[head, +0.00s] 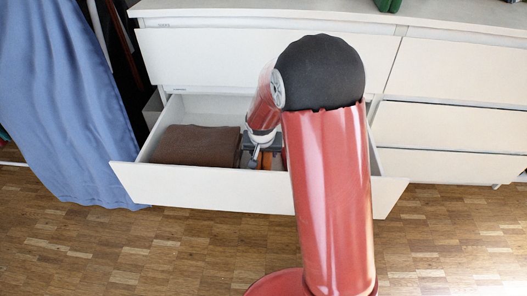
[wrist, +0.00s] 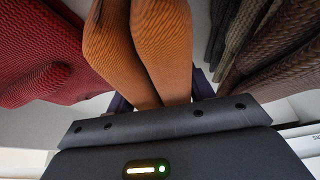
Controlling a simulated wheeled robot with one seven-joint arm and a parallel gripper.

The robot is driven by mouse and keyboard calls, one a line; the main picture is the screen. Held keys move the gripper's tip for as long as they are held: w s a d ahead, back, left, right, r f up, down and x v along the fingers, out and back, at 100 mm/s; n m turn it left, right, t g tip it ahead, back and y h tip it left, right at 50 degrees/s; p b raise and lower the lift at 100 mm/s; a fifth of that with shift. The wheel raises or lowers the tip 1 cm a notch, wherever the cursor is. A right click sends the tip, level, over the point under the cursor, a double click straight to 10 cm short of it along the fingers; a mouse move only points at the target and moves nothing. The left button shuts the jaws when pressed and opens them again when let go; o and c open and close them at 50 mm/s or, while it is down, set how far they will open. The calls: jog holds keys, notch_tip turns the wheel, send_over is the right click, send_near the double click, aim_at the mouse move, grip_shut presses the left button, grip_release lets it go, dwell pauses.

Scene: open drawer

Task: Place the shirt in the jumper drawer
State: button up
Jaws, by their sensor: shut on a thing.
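An orange knitted garment, which I take to be the shirt (wrist: 137,45), fills the middle of the wrist view and bulges upward from between the fingers. My gripper (wrist: 160,98) is shut on it. A little of the orange shows in the head view (head: 267,161) beside the gripper. The open white drawer (head: 235,192) is pulled out of the dresser. My gripper is down inside it, right of a folded brown knit (head: 196,146). My arm hides the drawer's right part. Whether the shirt touches the drawer floor cannot be told.
The brown knit also shows at the right of the wrist view (wrist: 285,40), and a red knit (wrist: 45,55) lies at the left. The drawers above (head: 205,55) and to the right (head: 450,125) are shut. A blue curtain (head: 68,110) hangs left.

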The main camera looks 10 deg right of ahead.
jog(key=shift+f, duration=0.3)
jog(key=o, duration=1)
jog(key=shift+o, duration=0.2)
jog(key=shift+r+p, duration=0.4)
jog(key=shift+r, duration=0.15)
jog(key=p+v, duration=0.1)
jog(key=v, duration=1.1)
jog(key=shift+s+r+p, duration=0.1)
jog(key=shift+r+p, duration=0.05)
jog(key=shift+p, duration=0.15)
jog(key=s+r+n, duration=0.1)
jog(key=s+r, duration=0.2)
jog(key=s, duration=0.5)
jog(key=s+d+r+n+t+y, duration=0.1)
jog(key=s+r, duration=0.3)
jog(key=s, duration=0.4)
jog(key=s+r+n, duration=0.1)
jog(key=s+r, duration=0.2)
jog(key=s, duration=0.5)
jog(key=shift+s+d+r+n, duration=0.2)
jog(key=shift+s+r+n, duration=0.05)
jog(key=shift+r+n, duration=0.1)
jog(key=shift+r, duration=0.1)
